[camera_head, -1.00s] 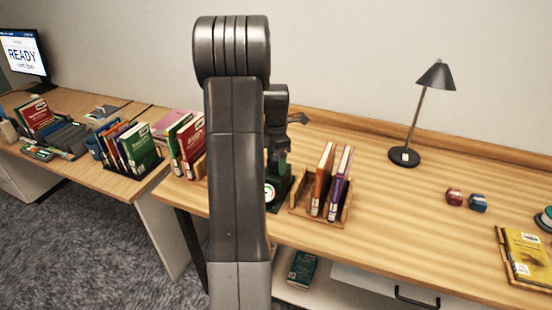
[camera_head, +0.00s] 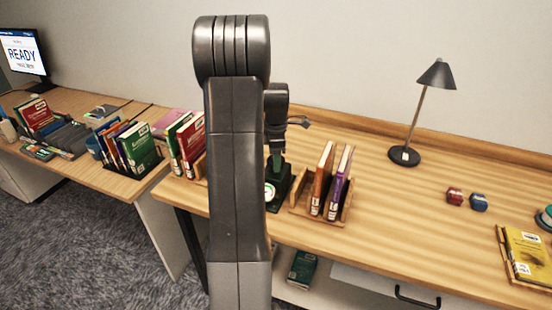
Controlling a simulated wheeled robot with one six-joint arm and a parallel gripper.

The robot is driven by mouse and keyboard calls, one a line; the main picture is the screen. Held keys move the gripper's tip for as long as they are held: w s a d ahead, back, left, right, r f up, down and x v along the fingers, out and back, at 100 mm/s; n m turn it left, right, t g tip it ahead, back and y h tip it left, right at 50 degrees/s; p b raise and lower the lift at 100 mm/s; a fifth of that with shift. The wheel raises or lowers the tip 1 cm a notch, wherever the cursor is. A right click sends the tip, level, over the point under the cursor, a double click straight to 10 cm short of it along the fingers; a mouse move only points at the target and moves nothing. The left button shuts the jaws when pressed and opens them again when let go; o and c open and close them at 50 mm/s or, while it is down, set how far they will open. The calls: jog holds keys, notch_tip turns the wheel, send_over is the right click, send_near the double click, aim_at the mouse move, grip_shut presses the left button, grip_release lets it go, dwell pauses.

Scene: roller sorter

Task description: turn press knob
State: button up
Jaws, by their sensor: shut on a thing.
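The press (camera_head: 282,186) is a small dark device on the wooden desk, partly hidden behind my arm. A round white gauge (camera_head: 270,192) with a green mark shows on its front. My gripper (camera_head: 275,162) points down at the top of the press and is shut on its knob. The knob itself is hidden by the fingers and cannot be made out.
A wooden book rack (camera_head: 300,207) with a few books stands just right of the press. Red and green books (camera_head: 190,143) stand to its left. A black lamp (camera_head: 405,155) is farther right. A monitor (camera_head: 22,52) reads READY.

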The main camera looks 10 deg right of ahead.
jog(key=m, duration=1.2)
jog(key=shift+m+b, duration=0.3)
jog(key=shift+m, duration=0.1)
jog(key=m, duration=1.1)
jog(key=shift+m, duration=0.4)
jog(key=m, duration=1.1)
jog(key=shift+m, duration=0.4)
jog(key=m, duration=1.1)
jog(key=shift+m, duration=0.3)
